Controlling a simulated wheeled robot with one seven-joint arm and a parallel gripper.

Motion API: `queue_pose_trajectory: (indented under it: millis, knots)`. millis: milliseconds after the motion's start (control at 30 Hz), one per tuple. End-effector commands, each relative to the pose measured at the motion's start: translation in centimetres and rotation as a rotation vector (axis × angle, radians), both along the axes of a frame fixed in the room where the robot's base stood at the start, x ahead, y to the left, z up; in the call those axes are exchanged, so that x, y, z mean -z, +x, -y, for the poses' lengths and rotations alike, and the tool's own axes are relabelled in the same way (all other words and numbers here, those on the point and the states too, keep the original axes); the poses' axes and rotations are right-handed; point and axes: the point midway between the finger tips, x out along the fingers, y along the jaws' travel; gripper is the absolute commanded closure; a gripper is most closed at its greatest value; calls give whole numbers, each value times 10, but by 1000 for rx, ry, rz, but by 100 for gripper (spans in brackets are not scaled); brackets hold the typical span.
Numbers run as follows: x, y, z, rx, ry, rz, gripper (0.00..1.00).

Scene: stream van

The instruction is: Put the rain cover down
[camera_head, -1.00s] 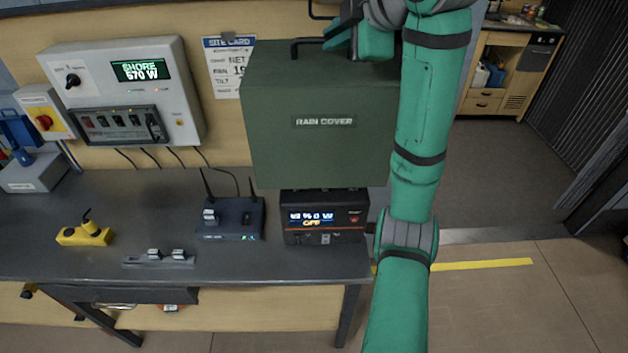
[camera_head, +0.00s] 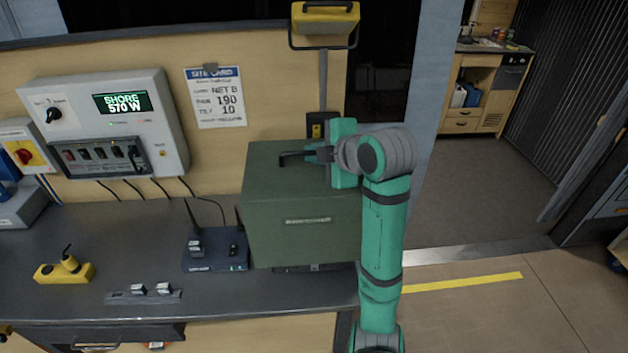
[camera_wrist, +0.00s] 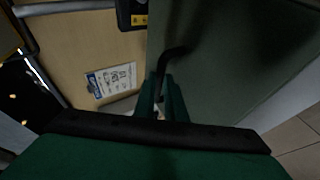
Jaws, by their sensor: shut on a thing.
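The rain cover (camera_head: 300,225) is a dark green box with a black handle on top, at the right end of the workbench (camera_head: 90,235). My gripper (camera_head: 318,155) is shut on its handle, which also shows between the fingers in the wrist view (camera_wrist: 165,85). The cover hides nearly all of the dark unit (camera_head: 310,267) on the bench; only a thin strip of it shows below the cover's front edge. I cannot tell whether the cover rests on the bench or hangs just above it.
A router with antennas (camera_head: 215,250) stands close to the cover's left side. A yellow device (camera_head: 65,268) and a small switch strip (camera_head: 145,294) lie further left. A grey power panel (camera_head: 105,125) and a site card (camera_head: 214,97) are on the wall. Open floor lies right.

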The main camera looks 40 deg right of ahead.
Motion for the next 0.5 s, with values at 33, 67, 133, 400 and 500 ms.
queue_pose_trajectory:
  millis: [33,67,133,400,500]
  knots:
    - [11,0,0,2,3,0,100]
    - [17,0,0,2,3,0,100]
    - [28,0,0,1,1,1,100]
    - [45,0,0,0,-2,3,100]
    - [54,0,0,0,0,2,100]
